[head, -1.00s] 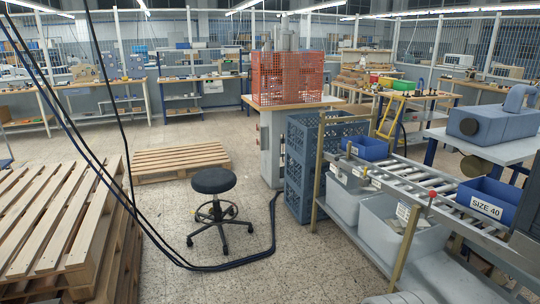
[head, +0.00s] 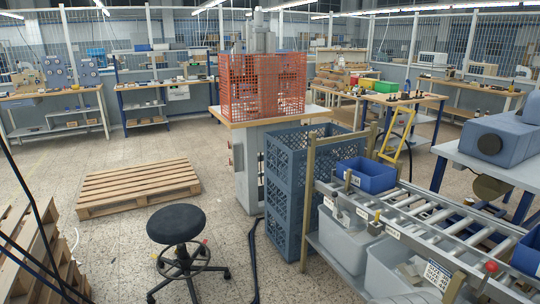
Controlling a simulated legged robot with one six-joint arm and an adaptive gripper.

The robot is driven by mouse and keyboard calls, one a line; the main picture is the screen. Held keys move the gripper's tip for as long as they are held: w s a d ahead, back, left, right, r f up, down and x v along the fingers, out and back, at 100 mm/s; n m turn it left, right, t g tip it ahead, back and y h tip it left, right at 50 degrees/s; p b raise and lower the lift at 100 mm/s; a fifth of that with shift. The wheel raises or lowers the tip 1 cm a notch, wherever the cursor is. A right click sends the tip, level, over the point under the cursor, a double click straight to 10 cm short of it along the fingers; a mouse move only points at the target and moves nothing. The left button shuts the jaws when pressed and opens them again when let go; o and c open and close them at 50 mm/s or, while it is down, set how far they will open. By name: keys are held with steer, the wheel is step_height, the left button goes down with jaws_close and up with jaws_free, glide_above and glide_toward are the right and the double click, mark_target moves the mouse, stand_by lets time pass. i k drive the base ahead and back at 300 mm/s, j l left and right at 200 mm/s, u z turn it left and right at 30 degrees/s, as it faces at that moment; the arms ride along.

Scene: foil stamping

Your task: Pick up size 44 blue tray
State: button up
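A blue tray (head: 372,182) sits at the far left end of the roller conveyor (head: 418,219). A small pale label shows on its near side, but I cannot read its size. A second blue tray (head: 529,252) is cut off by the right edge, nearer along the rollers, and its label is not in view now. My gripper is not in view.
Grey bins (head: 340,243) stand under the conveyor. Stacked blue crates (head: 283,205) stand left of it, before a bench with an orange mesh guard (head: 262,85). A black stool (head: 176,224) and a pallet (head: 138,187) are on the floor. Floor between them is free.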

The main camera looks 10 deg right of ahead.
mark_target(374, 178)
steer(key=i, duration=0.7)
steer(key=i+j, duration=0.15)
steer(key=i, duration=0.55)
steer(key=i+z, duration=0.35)
steer(key=z, duration=0.15)
steer(key=i+j+z, duration=0.15)
steer(key=i+z, duration=0.2)
steer(key=z, duration=0.15)
steer(key=i+j+z, duration=0.25)
steer(key=z, duration=0.25)
steer(key=i+j+z, duration=0.7)
steer(key=j+z, duration=0.15)
